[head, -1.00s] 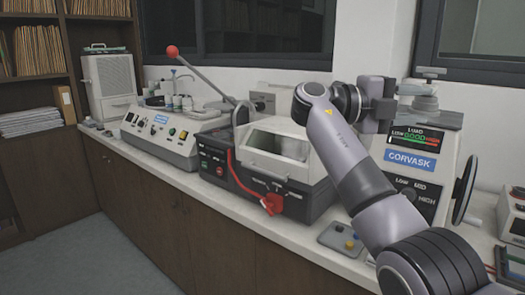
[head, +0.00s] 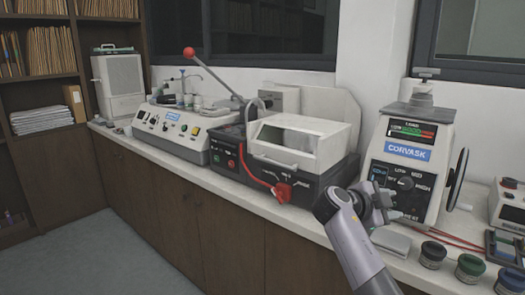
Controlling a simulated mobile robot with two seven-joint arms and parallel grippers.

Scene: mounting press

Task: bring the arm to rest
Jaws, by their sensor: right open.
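My right gripper (head: 385,205) is low over the front part of the counter, in front of the white machine with the blue CORVASK label (head: 408,151). Its jaws are open and I see nothing held between them. The forearm comes up from the bottom edge of the head view. The gripper covers the lower left of that machine's panel; I cannot tell whether it touches anything. My left gripper is not in view.
Left of the gripper stands a dark-based machine with a pale hood (head: 300,142) and a red handle (head: 283,191). A grey control unit (head: 172,134) is further left. Small jars with coloured lids (head: 470,267) stand right of my forearm. The floor (head: 130,260) at left is clear.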

